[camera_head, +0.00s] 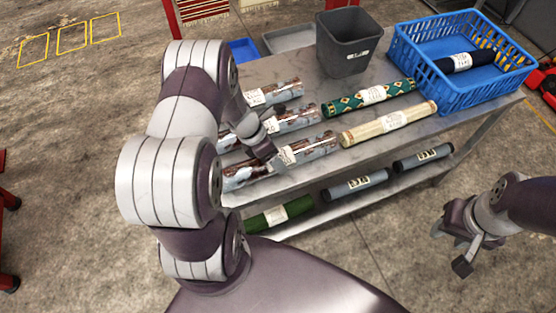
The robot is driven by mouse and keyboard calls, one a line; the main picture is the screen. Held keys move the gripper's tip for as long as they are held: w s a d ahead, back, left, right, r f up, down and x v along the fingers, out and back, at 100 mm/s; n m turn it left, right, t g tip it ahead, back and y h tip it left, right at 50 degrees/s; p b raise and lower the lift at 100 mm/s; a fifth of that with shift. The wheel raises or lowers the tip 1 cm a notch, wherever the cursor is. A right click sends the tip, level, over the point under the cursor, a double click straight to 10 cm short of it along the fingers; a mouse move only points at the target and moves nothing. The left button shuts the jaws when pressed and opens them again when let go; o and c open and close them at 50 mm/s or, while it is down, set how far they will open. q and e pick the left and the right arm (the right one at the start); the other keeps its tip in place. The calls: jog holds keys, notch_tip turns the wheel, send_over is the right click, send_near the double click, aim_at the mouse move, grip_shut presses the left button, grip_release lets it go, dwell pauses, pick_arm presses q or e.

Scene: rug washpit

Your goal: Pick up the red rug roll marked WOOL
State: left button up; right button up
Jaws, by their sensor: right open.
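Several reddish-brown and white patterned rug rolls with pale labels lie on the left part of the metal table: a back roll (290,88), a middle roll (302,117), a front roll (322,146) and a left front roll (240,178). The label lettering is too small to read, so I cannot tell which is marked WOOL. My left gripper (266,143) is over these rolls and partly covers them; its jaw opening is unclear. My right gripper (453,249) is open and empty, off the table's front right side above the floor.
A green patterned roll (345,103) and a cream roll (410,116) lie right of them. The lower shelf holds a green roll (300,206) and grey rolls (345,191).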

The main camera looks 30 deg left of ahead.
pick_arm(q)
jog(key=shift+d+f, duration=0.15)
jog(key=shift+f, duration=0.05)
jog(key=shift+w+r, duration=0.1)
jog(key=c, duration=1.3)
